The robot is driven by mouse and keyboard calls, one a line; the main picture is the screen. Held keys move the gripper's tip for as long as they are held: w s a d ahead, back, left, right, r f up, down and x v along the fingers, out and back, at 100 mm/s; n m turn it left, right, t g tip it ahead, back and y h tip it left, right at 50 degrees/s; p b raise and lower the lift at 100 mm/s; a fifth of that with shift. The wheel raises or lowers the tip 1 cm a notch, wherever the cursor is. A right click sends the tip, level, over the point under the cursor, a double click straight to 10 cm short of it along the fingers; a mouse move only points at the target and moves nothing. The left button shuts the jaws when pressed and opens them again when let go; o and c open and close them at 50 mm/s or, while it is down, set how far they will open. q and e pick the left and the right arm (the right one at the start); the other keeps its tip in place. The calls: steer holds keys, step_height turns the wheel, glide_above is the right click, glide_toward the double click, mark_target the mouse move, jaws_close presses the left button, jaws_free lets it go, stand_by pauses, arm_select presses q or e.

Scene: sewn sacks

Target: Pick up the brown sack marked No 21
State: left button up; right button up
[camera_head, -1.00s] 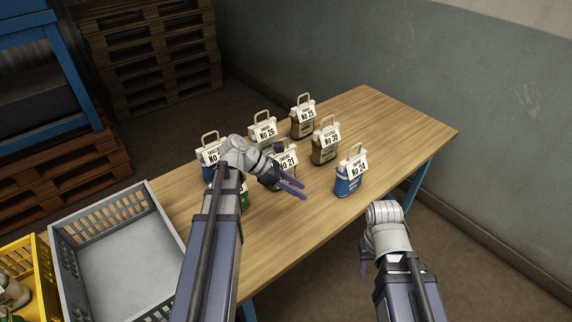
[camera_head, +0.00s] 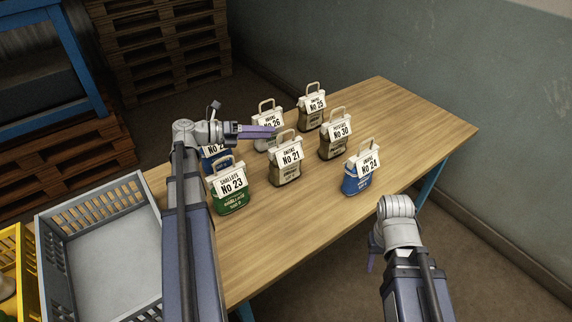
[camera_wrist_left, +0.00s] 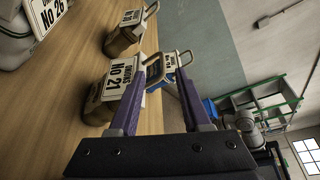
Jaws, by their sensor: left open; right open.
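The brown sack marked No 21 (camera_head: 285,174) stands upright on the table, with a white label and a loop handle on top. My left gripper (camera_head: 272,131) is open and level just behind and above that handle in the head view. In the left wrist view, the No 21 sack (camera_wrist_left: 97,110) lies left of the fingers, and its handle shows between the open fingertips (camera_wrist_left: 160,74); I cannot tell whether they touch it. My right gripper (camera_head: 372,252) is open and empty, off the table's front right edge.
Close around stand the green No 23 sack (camera_head: 231,203), blue No 24 sack (camera_head: 352,186), brown No 30 sack (camera_head: 331,147), No 26 sack (camera_head: 264,142) and No 25 sack (camera_head: 309,121). A blue sack (camera_head: 211,168) is partly hidden by my left arm. A grey crate (camera_head: 50,262) is at left.

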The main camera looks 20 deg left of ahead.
mark_target(282, 134)
arm_select(q)
steer(key=shift+b+x, duration=0.45)
steer(key=shift+x, duration=2.5)
steer(key=shift+s+d, duration=0.15)
steer(key=shift+s, duration=0.05)
jaws_close()
